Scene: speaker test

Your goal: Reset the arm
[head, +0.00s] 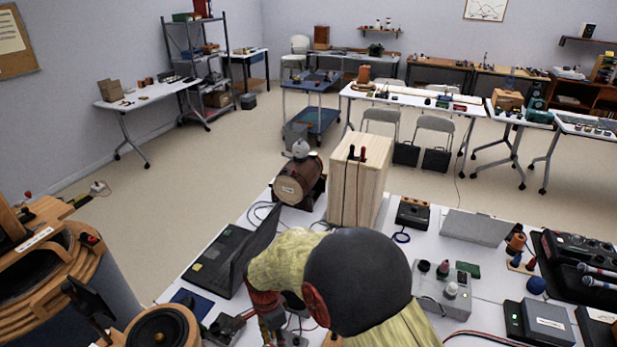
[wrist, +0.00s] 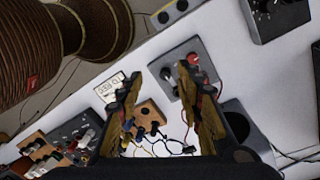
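My arm (head: 355,275), with pale yellow links and a large dark rounded joint, reaches over the near white table in the head view. It is bent, and its end points down among small devices beside the laptop. In the wrist view my gripper (wrist: 160,72) is open, its two worn fingers apart with nothing held between them. Beyond and between the fingers, a small wooden block with dark knobs (wrist: 148,118) and several thin wires lie on the white table. A grey box with a red knob (wrist: 188,70) sits just past the right finger. I cannot tell any contact.
An open black laptop (head: 225,262), a wooden barrel-shaped piece (head: 298,183) and a tall wooden box (head: 357,190) stand near the arm. A grey control box (head: 440,292) and audio gear crowd the right. A large wooden horn-like piece (head: 45,265) is at left. Open floor (head: 185,190) lies behind.

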